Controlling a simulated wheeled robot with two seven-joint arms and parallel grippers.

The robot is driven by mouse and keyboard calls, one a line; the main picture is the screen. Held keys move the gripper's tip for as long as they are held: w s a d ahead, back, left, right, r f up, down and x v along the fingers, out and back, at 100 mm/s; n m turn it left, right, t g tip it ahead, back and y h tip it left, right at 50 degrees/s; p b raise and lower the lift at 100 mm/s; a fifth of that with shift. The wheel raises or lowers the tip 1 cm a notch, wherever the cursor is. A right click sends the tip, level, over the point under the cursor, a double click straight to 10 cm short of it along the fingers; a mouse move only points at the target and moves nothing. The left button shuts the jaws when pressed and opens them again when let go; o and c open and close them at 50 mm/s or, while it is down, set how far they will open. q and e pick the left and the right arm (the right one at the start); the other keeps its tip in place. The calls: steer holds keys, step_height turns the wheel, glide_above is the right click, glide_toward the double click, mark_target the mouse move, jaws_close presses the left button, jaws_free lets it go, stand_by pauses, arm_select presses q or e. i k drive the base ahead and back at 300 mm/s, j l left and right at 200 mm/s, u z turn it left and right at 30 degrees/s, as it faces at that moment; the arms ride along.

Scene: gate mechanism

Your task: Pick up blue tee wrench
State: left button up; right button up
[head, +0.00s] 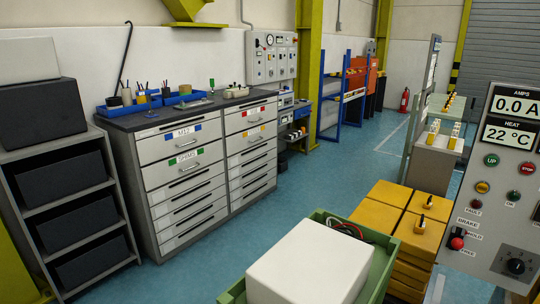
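A small upright blue tool (149,101) stands on the dark top of the drawer cabinet (125,120), near the blue bins. It may be the blue tee wrench, but it is too small to make out its shape for certain. A similar green upright tool (211,84) stands farther right on the same top. Neither of my grippers is in view.
Blue bins (128,108) line the cabinet's back edge. A dark shelf unit (75,210) stands left of the cabinet. A green tray (374,268) with a white block (310,262), yellow boxes (405,220) and a control panel (510,180) fill the right foreground. Blue floor lies between.

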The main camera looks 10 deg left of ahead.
mark_target(148, 92)
steer(key=j+z, duration=0.4)
steer(key=j, duration=0.4)
steer(key=j+z, duration=0.35)
steer(key=j, duration=0.45)
steer(key=k+j+z, duration=0.15)
steer(key=j+z, duration=0.25)
steer(key=j, duration=1.45)
steer(key=i+j+u, duration=0.1)
steer(key=u, duration=0.4)
steer(key=j+u, duration=0.1)
steer(key=u, duration=0.4)
steer(key=i+u, duration=0.15)
steer(key=u, duration=0.35)
steer(key=i+u, duration=0.1)
